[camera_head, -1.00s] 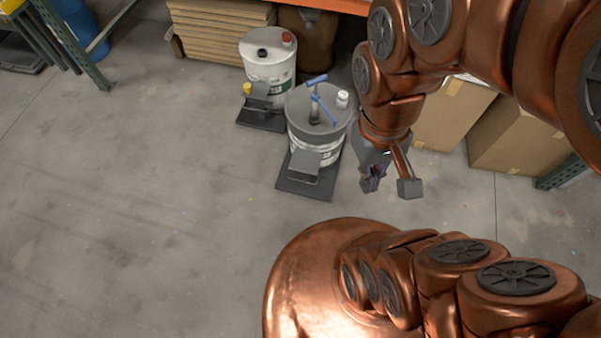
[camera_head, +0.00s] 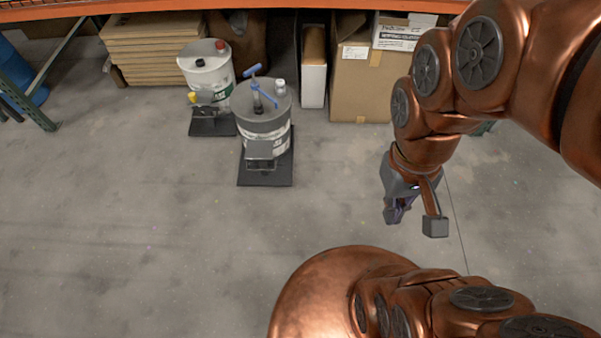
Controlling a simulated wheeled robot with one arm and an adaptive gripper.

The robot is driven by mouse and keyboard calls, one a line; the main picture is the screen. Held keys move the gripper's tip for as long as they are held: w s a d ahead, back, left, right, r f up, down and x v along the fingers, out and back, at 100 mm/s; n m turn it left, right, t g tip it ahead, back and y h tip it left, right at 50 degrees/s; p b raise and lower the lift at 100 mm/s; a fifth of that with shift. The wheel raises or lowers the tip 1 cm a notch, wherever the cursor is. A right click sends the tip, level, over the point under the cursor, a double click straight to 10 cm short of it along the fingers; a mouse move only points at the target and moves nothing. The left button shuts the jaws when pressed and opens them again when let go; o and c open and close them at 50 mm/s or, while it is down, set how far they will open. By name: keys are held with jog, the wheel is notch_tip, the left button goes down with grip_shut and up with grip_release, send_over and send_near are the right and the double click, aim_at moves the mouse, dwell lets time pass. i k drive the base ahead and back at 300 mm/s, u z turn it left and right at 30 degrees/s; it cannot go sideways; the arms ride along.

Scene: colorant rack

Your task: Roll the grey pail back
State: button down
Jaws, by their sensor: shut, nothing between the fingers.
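The grey pail (camera_head: 264,112) has a grey lid with a blue pump handle (camera_head: 260,88) and a white cap on top. It stands upright on a flat black dolly (camera_head: 266,177) on the floor. A grey box-like part is at its front. My gripper (camera_head: 416,220) hangs to the right of the pail and nearer to me, clear of it. My arm comes in from the upper right.
A white pail (camera_head: 207,72) on its own dark base stands behind and left of the grey pail. Cardboard boxes (camera_head: 362,85) stand behind, under an orange shelf beam (camera_head: 150,5). A green rack post (camera_head: 28,108) is at the left. The front floor is bare.

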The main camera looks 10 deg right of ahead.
aim_at(257, 167)
jog(key=z, duration=0.25)
jog(key=k, duration=0.25)
jog(key=u, duration=1.45)
jog(key=i, duration=0.95)
jog(key=u, duration=0.85)
